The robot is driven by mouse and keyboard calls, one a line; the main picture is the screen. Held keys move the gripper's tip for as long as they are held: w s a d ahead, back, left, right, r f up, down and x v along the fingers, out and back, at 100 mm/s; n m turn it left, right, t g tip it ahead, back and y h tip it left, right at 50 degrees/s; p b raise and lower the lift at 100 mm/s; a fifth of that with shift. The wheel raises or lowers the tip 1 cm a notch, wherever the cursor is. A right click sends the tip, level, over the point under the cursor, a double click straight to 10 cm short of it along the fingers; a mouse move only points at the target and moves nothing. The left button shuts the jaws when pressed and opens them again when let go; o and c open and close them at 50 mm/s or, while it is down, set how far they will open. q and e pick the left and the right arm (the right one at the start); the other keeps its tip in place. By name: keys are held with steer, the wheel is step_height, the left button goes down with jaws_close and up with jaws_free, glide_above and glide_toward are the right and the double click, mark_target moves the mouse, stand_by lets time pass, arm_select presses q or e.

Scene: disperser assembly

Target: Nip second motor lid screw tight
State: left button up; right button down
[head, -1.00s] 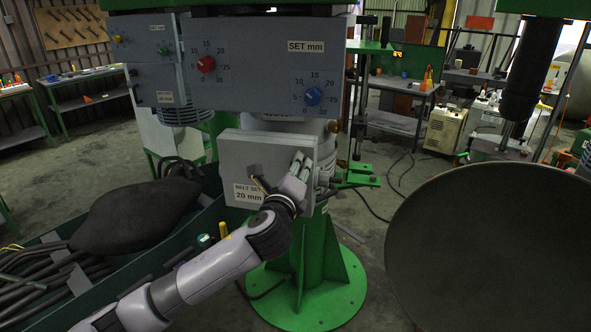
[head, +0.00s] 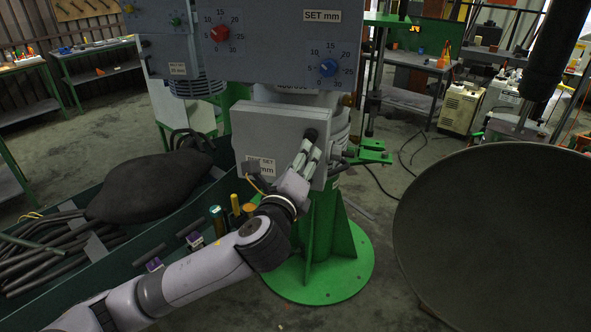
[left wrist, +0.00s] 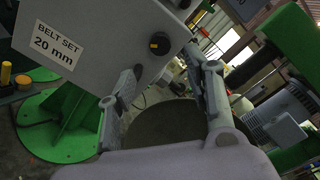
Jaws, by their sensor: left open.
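The grey motor lid (head: 265,125), labelled BELT SET 20 mm, is fixed to the green machine stand in the head view. It also fills the upper left of the left wrist view (left wrist: 95,35). A black round screw head (left wrist: 159,44) sits near the lid's edge in the left wrist view. In the head view a dark knob (head: 310,135) shows at the lid's upper right. My left gripper (head: 307,152) is open just in front of the lid. Its fingers (left wrist: 166,68) are apart, with the screw head seen between and beyond them. I cannot tell whether they touch it. My right gripper is not in view.
A green tray (head: 130,262) with dark hoses and a dark sack lies at the left. A large dark round disc (head: 490,240) fills the right. The panel with red and blue dials (head: 290,45) hangs above the lid.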

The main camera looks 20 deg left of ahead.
arm_select(q)
steer(key=shift+s+d, duration=0.15)
steer(key=shift+s, duration=1.55)
steer(key=w+a+f+n+g+b, duration=0.1)
steer(key=a+f+n+g+b, duration=0.25)
steer(key=f, duration=1.65)
steer(key=w+a+f+n+g+b, duration=0.1)
steer(key=a+f+n+g+b, duration=0.2)
steer(key=f, duration=1.7)
steer(key=s+f+n+g+b, duration=0.15)
steer(key=s+f, duration=0.25)
steer(key=f, duration=0.5)
steer(key=s+f+n+g+b, duration=0.1)
steer(key=s+f+n+g, duration=0.2)
steer(key=f, duration=0.6)
steer(key=s+f+n+g+b, duration=0.25)
steer(key=s+f+n, duration=0.25)
steer(key=s+f, duration=1.4)
steer(key=s+f+n+g+b, duration=0.1)
steer(key=s+f+n, duration=0.1)
steer(key=s, duration=0.6)
steer(key=s+d+f+n+g+h+b, duration=0.1)
steer(key=s+f+n, duration=0.1)
steer(key=s+f, duration=0.3)
steer(key=s+d+f+n+g+b, duration=0.1)
steer(key=s+f+n, duration=0.1)
steer(key=s, duration=0.9)
steer(key=shift+s+f+h, duration=0.2)
steer(key=shift+f+h, duration=0.1)
steer(key=shift+f, duration=0.5)
